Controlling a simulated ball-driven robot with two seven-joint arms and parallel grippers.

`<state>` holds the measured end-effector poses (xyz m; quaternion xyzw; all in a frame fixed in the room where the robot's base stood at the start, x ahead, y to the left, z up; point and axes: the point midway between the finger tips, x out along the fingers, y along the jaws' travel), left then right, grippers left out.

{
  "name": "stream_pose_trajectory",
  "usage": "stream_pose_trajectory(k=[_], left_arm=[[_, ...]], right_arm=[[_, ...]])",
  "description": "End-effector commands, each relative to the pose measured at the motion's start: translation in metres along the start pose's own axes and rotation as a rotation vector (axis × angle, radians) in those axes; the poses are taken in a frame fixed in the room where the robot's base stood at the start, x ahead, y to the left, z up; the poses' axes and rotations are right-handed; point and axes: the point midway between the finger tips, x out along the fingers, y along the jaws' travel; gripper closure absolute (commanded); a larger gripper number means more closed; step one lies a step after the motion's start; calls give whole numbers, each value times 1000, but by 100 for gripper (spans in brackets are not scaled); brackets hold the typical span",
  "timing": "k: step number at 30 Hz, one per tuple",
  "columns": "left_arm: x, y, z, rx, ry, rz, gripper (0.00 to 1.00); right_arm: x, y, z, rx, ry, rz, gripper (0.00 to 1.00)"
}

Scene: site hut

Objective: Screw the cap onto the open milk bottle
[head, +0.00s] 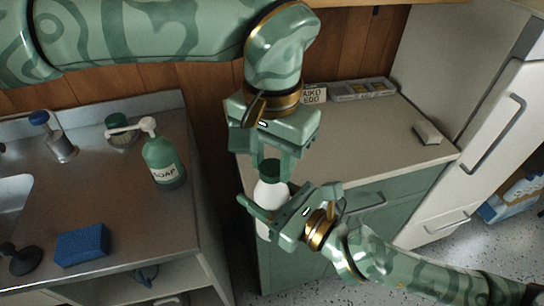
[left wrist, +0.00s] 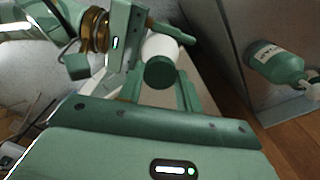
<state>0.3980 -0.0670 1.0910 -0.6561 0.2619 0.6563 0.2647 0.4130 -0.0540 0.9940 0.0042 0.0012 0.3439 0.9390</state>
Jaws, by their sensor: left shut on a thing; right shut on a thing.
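The milk bottle (head: 268,194) is white and stands upright in front of the counter, held in the air. My right gripper (head: 270,212) reaches in from the right and is shut around its body. The dark green cap (head: 270,168) is at the bottle's top, in line with it. My left gripper (head: 271,162) points down from above and is shut on the cap. In the left wrist view the round cap (left wrist: 160,72) covers the mouth of the white bottle (left wrist: 160,46). I cannot tell whether the threads are engaged.
A counter (head: 375,140) behind holds a small sign (head: 314,95), a grey tray (head: 362,90) and a white block (head: 427,133). A fridge (head: 490,120) is at right. The steel sink bench (head: 110,210) at left carries a soap bottle (head: 163,163) and a blue sponge (head: 82,245).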

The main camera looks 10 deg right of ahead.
Motion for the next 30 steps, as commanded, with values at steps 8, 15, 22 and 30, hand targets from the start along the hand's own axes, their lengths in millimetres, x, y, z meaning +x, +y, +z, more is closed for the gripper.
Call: stream_pose_trajectory(k=[8,15,22,30], left_arm=[[0,-1,0,-4,1,-1,43],[-12,-1,0,-6,1,-2,43],[-41,0,0,-5,1,-2,43],[-45,0,0,-4,0,0,43]], right_arm=[[0,0,0,0,-1,0,100],[0,0,1,0,-1,0,100],[0,0,1,0,-1,0,100],[0,0,1,0,-1,0,100]])
